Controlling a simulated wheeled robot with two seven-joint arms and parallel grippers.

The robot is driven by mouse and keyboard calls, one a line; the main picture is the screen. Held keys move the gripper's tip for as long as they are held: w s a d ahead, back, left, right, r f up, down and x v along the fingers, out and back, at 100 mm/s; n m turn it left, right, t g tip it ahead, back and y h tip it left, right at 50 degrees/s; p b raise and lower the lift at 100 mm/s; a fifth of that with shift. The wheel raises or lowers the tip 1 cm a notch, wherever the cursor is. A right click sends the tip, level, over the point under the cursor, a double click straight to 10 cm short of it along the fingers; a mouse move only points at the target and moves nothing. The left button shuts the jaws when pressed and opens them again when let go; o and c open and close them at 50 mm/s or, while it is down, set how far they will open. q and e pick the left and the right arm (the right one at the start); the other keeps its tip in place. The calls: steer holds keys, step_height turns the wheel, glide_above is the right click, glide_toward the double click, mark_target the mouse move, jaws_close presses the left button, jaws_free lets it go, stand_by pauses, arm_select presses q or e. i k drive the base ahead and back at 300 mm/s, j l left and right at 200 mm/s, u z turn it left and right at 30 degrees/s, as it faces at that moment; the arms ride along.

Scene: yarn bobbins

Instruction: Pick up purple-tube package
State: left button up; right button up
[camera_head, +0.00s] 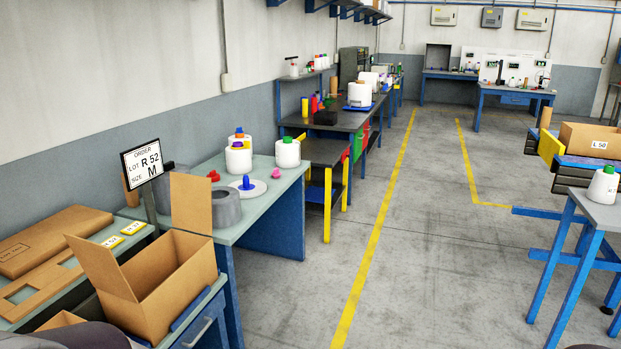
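Several white yarn packages stand together on the pale green bench at the left. The front one (238,161) has a small tube tip that looks purple or blue, too small to be sure. Another white package (288,155) to its right has a blue-looking tip. A further package behind the front one is partly hidden and shows blue and orange tips. Neither of my grippers is in view. Dark rounded shapes at the bottom left edge may be part of my arm.
An open cardboard box (165,285) stands at the near left, beside an order sign (142,164) reading R 52, M. A grey ring (226,208) and a white disc with blue tube (247,190) share the bench. A green-tipped package (603,188) stands right. The floor between is clear.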

mark_target(239, 162)
steer(key=i, duration=3.55)
